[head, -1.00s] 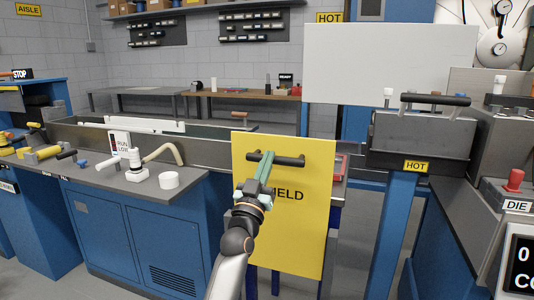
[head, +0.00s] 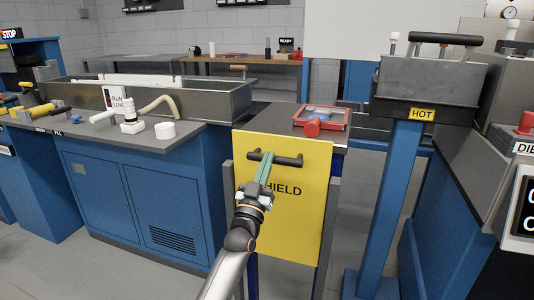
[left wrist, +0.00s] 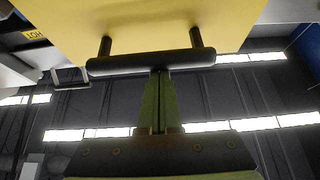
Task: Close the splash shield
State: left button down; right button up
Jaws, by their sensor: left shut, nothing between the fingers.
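The splash shield is a yellow panel (head: 285,225) lettered "SHIELD", partly covered by my arm. It stands upright between grey side rails in the head view. Its dark bar handle (head: 290,160) is near the top edge and also crosses the left wrist view (left wrist: 110,66). My left gripper (head: 266,160) is shut, with its pale green fingers pointing up at the handle. In the left wrist view its fingertips (left wrist: 160,74) meet the bar's lower edge, with nothing visible between them. Whether they press on the bar is hard to tell. My right gripper is not in view.
Behind the shield's top edge is a red-rimmed tray (head: 341,126) with a red knob on a grey top. A blue post with a "HOT" sign (head: 422,115) stands right. A workbench (head: 160,185) with a white cup (head: 165,130) is left.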

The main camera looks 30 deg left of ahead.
pick_arm(q)
notch_tip(320, 180, down, 13)
jog(key=b, duration=0.5)
jog(key=shift+r+b, duration=0.15)
jog(key=shift+b, duration=0.2)
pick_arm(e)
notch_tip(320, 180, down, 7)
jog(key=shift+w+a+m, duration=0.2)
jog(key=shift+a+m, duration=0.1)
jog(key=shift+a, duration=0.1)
